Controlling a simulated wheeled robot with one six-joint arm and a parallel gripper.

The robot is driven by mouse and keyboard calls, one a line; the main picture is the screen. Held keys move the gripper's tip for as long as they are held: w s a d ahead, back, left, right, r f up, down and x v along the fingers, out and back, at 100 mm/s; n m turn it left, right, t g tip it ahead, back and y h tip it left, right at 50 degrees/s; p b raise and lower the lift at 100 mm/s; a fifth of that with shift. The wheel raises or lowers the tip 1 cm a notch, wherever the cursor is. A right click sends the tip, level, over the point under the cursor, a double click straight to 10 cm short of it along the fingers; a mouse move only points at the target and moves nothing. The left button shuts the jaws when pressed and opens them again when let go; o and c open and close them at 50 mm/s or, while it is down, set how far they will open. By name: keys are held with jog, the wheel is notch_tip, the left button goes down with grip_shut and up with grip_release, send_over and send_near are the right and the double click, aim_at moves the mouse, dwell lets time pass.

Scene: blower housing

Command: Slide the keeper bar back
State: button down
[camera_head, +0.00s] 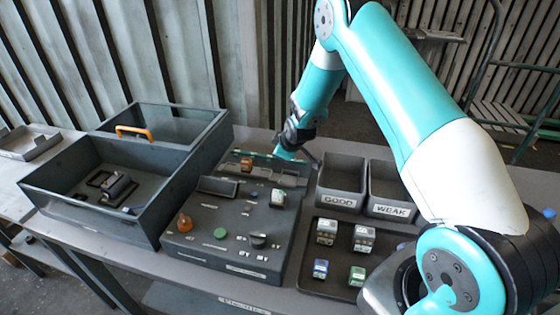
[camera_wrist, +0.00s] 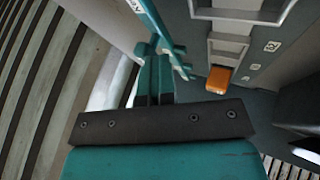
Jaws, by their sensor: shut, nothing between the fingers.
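My gripper (camera_head: 284,153) points down at the back right of the dark grey panel box (camera_head: 190,250), close to a long grey channel (camera_head: 288,180). In the wrist view my teal fingers (camera_wrist: 160,62) are together with nothing between them. A small orange block (camera_head: 246,165) sits at the left of the channel; an orange block also shows in the wrist view (camera_wrist: 218,79), right of the fingers, below grey frame-like parts (camera_wrist: 228,45). I cannot tell for certain which part is the keeper bar, or whether my fingertips touch anything.
Left of the panel stands an open grey tray (camera_head: 85,215) with a dark part inside and an orange handle behind. To the right are the GOOD bin (camera_head: 340,201), the WEAK bin (camera_head: 392,211) and a dark tray (camera_head: 335,285) with several small blocks. Knobs stand up from the panel.

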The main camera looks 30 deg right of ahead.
jog(key=shift+w+r, duration=0.1)
jog(key=shift+a, duration=0.15)
jog(key=s+a, duration=0.2)
jog(key=s, duration=0.1)
jog(key=shift+s+a+r+b, duration=0.3)
jog(key=shift+a+r+b, duration=0.05)
jog(key=b+v, duration=0.2)
jog(key=v, duration=0.7)
